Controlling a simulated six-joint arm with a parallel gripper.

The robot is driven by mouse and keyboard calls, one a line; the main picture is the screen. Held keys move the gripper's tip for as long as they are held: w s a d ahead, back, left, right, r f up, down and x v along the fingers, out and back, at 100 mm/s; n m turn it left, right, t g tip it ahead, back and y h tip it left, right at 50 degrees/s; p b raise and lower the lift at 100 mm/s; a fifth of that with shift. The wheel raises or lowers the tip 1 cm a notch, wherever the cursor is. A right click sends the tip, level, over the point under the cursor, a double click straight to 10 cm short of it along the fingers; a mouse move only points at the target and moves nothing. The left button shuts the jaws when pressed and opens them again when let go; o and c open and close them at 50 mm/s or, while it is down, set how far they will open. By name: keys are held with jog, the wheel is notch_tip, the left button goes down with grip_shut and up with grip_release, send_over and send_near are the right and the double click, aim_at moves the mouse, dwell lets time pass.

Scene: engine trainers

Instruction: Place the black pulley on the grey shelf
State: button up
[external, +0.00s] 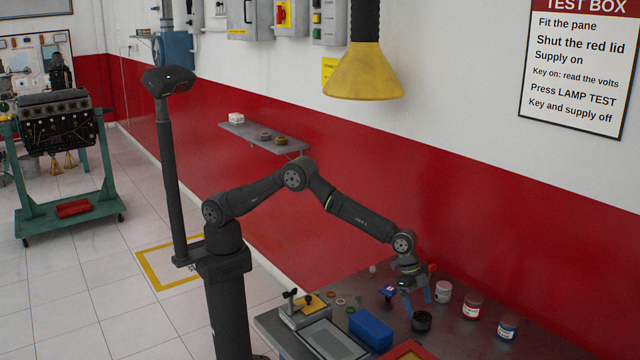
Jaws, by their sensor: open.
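The black pulley (421,322) appears as a short, dark, round piece on the workbench at the lower right. My gripper (417,302) points down over the bench with its blue fingers apart, close above the pulley and slightly behind it. Nothing shows between the fingers. I cannot tell whether a finger touches the pulley. The grey shelf (246,129) is fixed to the red part of the wall, left of my gripper and higher up.
The shelf holds a white block (236,118) and two small brownish rings (272,137), with bare room around them. On the bench are a blue box (371,329), several jars (473,306) and small rings. A yellow hood (364,75) hangs above.

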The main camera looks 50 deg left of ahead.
jog(key=v, duration=1.2)
jog(key=shift+o, duration=0.6)
jog(key=shift+s+r, duration=0.2)
jog(key=shift+r, duration=0.45)
